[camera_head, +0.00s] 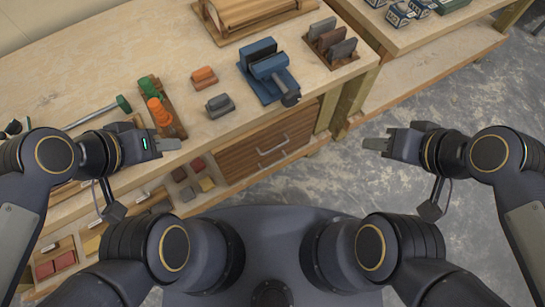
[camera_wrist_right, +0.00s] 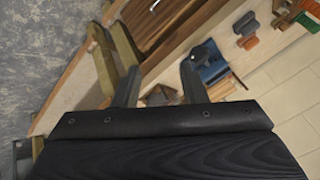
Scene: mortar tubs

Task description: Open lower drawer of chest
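The chest (camera_head: 240,160) is a brown wooden drawer unit under the workbench, with metal bar handles on its front. The upper handle (camera_head: 272,146) and the lower handle (camera_head: 273,163) sit close together in the head view; both drawers look shut. Part of the chest's front (camera_wrist_right: 165,28) shows at the top of the right wrist view. My right gripper (camera_head: 374,144) is over the floor, right of the chest and apart from it. Its two fingers (camera_wrist_right: 160,88) are spread and empty. My left gripper (camera_head: 170,144) is left of the chest, near the bench's front edge; its finger gap is hidden.
A blue vise (camera_head: 266,72) stands on the workbench (camera_head: 150,45) above the chest. A wooden bench leg (camera_head: 350,98) is right of the chest. Open shelving with small blocks (camera_head: 195,185) lies to its left.

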